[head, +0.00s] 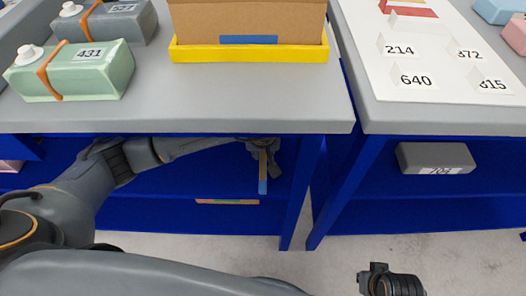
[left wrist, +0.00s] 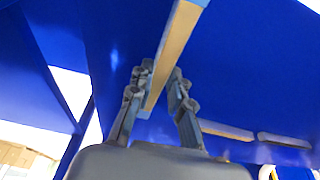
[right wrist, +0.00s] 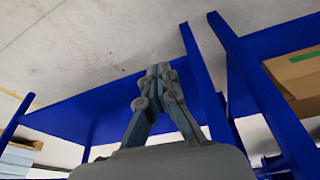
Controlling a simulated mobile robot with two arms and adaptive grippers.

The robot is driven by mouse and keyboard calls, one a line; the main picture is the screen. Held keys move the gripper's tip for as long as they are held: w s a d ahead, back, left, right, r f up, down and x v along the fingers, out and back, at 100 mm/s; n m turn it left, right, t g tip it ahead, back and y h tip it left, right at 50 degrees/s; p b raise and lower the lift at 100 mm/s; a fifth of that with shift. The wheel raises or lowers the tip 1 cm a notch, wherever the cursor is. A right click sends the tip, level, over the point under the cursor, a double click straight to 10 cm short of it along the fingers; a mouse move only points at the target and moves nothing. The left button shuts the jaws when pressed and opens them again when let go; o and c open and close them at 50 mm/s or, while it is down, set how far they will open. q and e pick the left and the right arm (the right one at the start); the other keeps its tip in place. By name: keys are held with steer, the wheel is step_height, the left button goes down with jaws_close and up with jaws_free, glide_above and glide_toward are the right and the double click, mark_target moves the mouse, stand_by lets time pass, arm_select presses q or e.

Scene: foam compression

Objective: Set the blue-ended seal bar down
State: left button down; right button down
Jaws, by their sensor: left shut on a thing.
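The blue-ended seal bar (head: 263,167) is a thin tan strip with a blue end (head: 263,187), which points down toward the front in the head view. My left gripper (head: 261,146) reaches under the grey tabletop and is shut on the bar. In the left wrist view the bar (left wrist: 178,42) runs between the two fingers (left wrist: 160,82), with blue shelf surfaces around it. I cannot tell whether the bar touches the shelf. My right gripper (right wrist: 160,72) has its fingertips together and looks empty; its wrist shows low in the head view.
A thin tan strip (head: 227,201) lies on the lower blue shelf. A grey block (head: 437,158) sits on the right-hand table's shelf. Blue legs (head: 301,190) stand right of the bar. Above are the grey tabletop (head: 250,110), a yellow tray (head: 180,54) and a green bottle-like block (head: 90,75).

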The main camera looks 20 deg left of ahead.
arm_select(q)
steer(key=shift+w+a+f, duration=0.15)
steer(key=shift+w+f, duration=0.5)
steer(key=shift+f, duration=0.05)
arm_select(e)
steer(key=shift+s+d+r, duration=0.1)
steer(key=shift+s+r, duration=0.15)
steer(key=shift+r, duration=0.45)
arm_select(q)
steer(key=shift+f, duration=0.15)
arm_select(e)
steer(key=shift+f, duration=0.1)
arm_select(q)
steer(key=c, duration=1.3)
jaws_free()
steer(key=shift+o, duration=0.2)
arm_select(e)
steer(key=shift+w+r, duration=0.15)
steer(key=shift+r, duration=0.35)
steer(key=shift+f, duration=0.1)
